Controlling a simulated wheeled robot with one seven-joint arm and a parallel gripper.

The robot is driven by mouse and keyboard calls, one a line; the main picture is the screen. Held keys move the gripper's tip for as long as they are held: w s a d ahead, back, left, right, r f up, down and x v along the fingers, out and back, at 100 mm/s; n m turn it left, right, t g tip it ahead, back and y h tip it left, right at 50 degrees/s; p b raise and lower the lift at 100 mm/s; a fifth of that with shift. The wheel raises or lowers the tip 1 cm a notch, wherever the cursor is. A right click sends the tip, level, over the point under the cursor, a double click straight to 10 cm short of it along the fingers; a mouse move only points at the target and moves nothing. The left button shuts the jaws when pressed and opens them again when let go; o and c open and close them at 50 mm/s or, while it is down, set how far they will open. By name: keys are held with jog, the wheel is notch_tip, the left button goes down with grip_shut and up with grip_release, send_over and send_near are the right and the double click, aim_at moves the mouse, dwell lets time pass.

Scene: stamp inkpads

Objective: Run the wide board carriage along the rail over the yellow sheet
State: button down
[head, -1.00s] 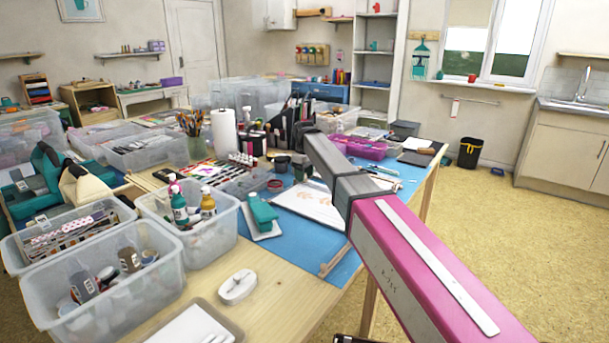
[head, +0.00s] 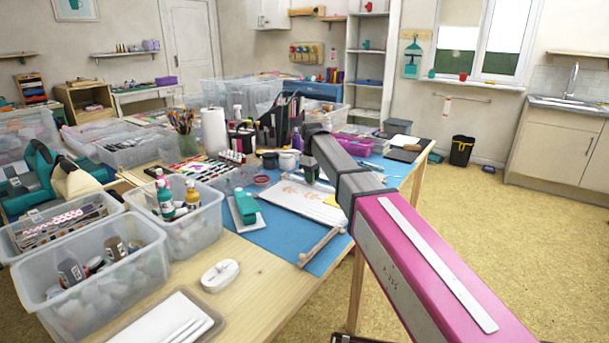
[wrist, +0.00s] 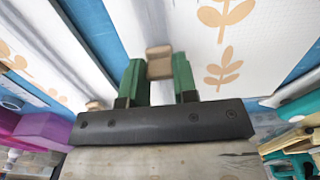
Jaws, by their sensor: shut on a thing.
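In the wrist view, my gripper (wrist: 159,78) has its green fingers on either side of a small tan wooden block (wrist: 159,61). The block looks like a handle of the board carriage, but I cannot tell for certain. Below it lie white surfaces with tan leaf prints (wrist: 225,68), split by pale and blue strips. In the head view, the white printed sheet (head: 288,200) lies on the blue mat (head: 262,232). A small yellow patch (head: 330,200), perhaps the yellow sheet, shows beside my arm. My arm hides much of the work area, and I cannot make out the rail clearly.
A wooden bar (head: 321,245) lies at the mat's near edge. A teal stamp or pad (head: 245,206) stands left of the printed sheet. Clear bins (head: 95,265) crowd the table's left. A white oval object (head: 220,274) sits near the front.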

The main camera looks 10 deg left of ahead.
jog(key=s+d, duration=0.2)
jog(key=d, duration=0.4)
jog(key=s+d, duration=0.3)
jog(key=d, duration=0.3)
jog(key=s+d, duration=0.2)
jog(key=d, duration=0.4)
jog(key=shift+s+d, duration=0.25)
jog(key=shift+s, duration=0.1)
jog(key=c, duration=0.9)
grip_release()
jog(key=shift+r, duration=0.1)
notch_tip(320, 180, up, 11)
jog(key=shift+f, duration=0.2)
